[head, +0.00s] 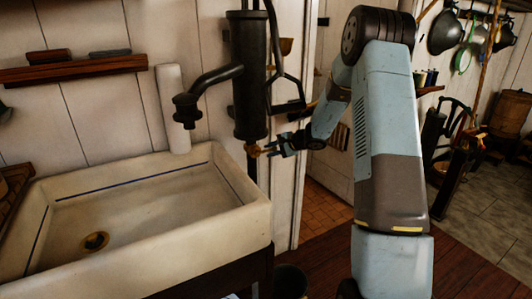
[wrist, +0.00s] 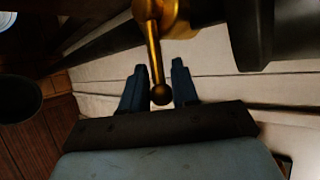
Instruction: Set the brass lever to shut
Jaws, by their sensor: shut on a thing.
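The brass lever (head: 252,150) is at the lower end of the dark hand pump (head: 250,85), beside the sink. In the wrist view the lever (wrist: 155,60) is a thin brass rod that ends in a round knob, joined to a brass body at the top. My gripper (head: 272,148) reaches it from the right. In the wrist view its two fingers (wrist: 158,85) stand on either side of the rod near the knob, shut on it. The lever's set position cannot be told from these views.
The pale sink (head: 240,222) with a brass drain stands below left of the pump. The pump's dark spout (head: 205,85) juts left over it. A dark pump handle (head: 288,75) hangs close above my gripper. A dark bucket (head: 290,282) stands on the floor.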

